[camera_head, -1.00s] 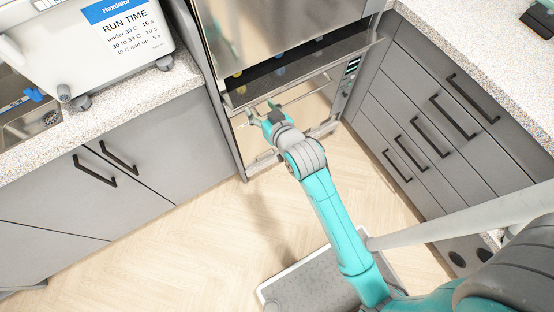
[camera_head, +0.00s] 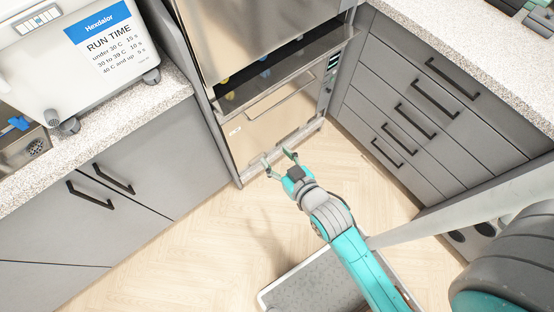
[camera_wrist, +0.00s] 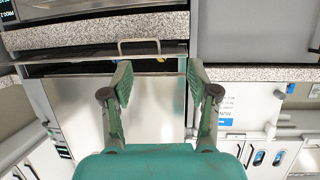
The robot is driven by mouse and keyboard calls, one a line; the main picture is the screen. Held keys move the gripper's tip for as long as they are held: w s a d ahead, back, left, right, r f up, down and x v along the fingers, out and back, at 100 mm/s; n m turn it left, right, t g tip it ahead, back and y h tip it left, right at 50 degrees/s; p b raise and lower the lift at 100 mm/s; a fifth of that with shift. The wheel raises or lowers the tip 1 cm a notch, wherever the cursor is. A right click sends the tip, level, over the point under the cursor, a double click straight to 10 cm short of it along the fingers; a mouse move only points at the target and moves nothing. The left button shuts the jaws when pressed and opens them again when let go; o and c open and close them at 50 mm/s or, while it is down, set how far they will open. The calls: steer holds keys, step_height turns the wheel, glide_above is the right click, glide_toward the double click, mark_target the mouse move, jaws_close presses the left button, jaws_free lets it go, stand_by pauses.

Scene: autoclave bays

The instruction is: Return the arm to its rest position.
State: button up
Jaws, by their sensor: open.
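My gripper (camera_head: 279,164) is open and empty in the head view, held in front of the lower part of the steel autoclave (camera_head: 258,135). My teal arm reaches forward and is bent. In the wrist view the two fingers of my gripper (camera_wrist: 160,85) are spread wide with nothing between them. Behind them is the steel front of the autoclave (camera_wrist: 75,110), with a bar handle (camera_wrist: 139,46) above. The fingers appear apart from it.
Grey drawers (camera_head: 400,115) stand at the right, grey cupboards (camera_head: 130,170) at the left. A white device with a RUN TIME sign (camera_head: 105,40) sits on the left counter. The wooden floor (camera_head: 190,245) is clear. A dark gap shows at the autoclave's middle.

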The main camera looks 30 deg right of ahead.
steer(key=shift+s, duration=0.2)
stand_by(0.5)
steer(key=f+v, duration=0.1)
steer(key=v, duration=2.4)
steer(key=shift+s+f+t, duration=0.3)
steer(key=shift+s+t, duration=0.1)
